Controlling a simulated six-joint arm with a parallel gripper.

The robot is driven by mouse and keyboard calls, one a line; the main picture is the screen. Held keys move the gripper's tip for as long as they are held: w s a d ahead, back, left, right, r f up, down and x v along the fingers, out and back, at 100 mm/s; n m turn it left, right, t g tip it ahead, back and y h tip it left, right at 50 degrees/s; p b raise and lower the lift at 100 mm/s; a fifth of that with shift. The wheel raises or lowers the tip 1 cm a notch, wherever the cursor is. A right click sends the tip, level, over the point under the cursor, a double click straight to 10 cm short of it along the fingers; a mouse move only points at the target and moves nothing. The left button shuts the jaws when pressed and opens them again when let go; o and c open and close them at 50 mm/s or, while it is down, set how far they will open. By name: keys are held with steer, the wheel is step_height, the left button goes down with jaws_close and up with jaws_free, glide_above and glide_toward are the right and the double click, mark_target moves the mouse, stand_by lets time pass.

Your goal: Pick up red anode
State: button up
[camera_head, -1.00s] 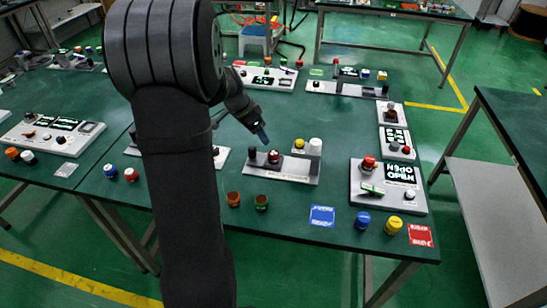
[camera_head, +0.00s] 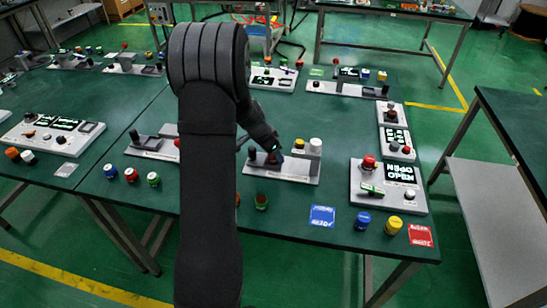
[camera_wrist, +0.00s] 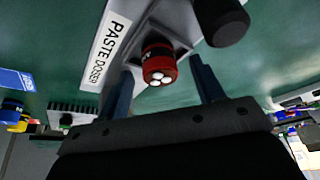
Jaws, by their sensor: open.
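The red anode (camera_wrist: 158,62) is a short red cylinder with white dots on its end. It sits on the grey station labelled PASTE DOSER (camera_wrist: 118,38). In the wrist view my gripper (camera_wrist: 161,72) is open, with one dark finger on each side of the red anode. I cannot tell whether the fingers touch it. In the head view my gripper (camera_head: 276,152) is low over the middle station (camera_head: 262,176), and the red anode is mostly hidden there.
A dark knob (camera_wrist: 222,20) stands close to the red anode. A blue card (camera_head: 322,216), a blue cylinder (camera_head: 362,220) and a yellow cylinder (camera_head: 393,225) lie near the front edge. Free table lies between stations.

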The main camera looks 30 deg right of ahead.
steer(key=shift+r, duration=0.1)
steer(key=c, duration=1.3)
